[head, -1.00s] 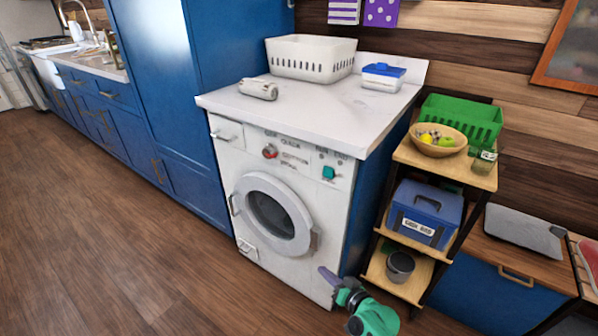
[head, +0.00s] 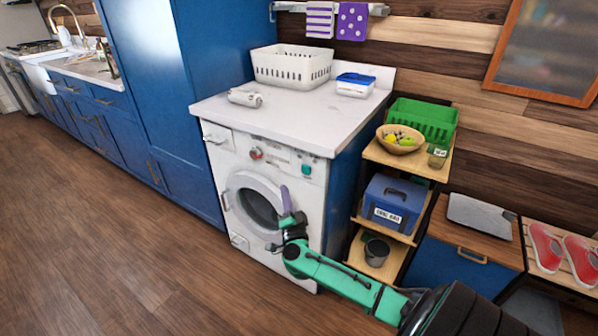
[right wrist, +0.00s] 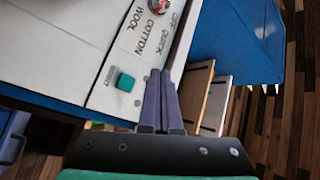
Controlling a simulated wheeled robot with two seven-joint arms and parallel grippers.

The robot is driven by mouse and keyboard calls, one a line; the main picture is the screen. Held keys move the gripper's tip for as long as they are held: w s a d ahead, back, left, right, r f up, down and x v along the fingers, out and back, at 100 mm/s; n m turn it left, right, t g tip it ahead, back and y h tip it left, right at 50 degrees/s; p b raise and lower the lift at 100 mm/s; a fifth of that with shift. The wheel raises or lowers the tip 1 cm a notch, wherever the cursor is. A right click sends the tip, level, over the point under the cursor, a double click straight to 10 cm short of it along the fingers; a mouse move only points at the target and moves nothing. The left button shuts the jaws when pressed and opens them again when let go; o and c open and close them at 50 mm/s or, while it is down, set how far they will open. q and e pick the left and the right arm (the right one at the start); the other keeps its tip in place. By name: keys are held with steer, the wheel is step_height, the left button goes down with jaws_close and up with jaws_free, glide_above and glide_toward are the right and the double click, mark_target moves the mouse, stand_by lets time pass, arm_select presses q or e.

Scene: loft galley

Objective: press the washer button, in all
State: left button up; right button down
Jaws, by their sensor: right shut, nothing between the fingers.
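The white washer (head: 262,195) stands under a white counter, its round door closed. Its teal square button (head: 306,170) is at the right end of the control panel, and a red-centred dial (head: 256,153) is further left. In the right wrist view the teal button (right wrist: 126,82) lies left of my fingertips, clear of them. My right gripper (head: 286,198) is shut and empty, in front of the door's right side and below the button in the head view. The purple fingers also show together in the right wrist view (right wrist: 160,95). My left gripper is not in view.
A shelf rack (head: 408,160) stands right of the washer, with a fruit bowl (head: 399,145), a green basket (head: 425,118) and a blue box (head: 392,202). A white basket (head: 290,68) sits on the counter. The floor (head: 130,270) at left is clear.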

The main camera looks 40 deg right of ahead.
mark_target(306, 170)
steer(key=d+b, duration=0.1)
steer(key=d, duration=0.1)
steer(key=w+d+b, duration=0.1)
steer(key=d, duration=0.2)
steer(key=w+d+b, duration=0.1)
steer(key=d, duration=0.2)
steer(key=shift+w+d+b, duration=0.2)
steer(key=shift+d+b, duration=0.05)
steer(key=shift+b, duration=0.1)
stand_by(1.7)
steer(key=shift+w+d, duration=0.1)
steer(key=shift+d, duration=0.25)
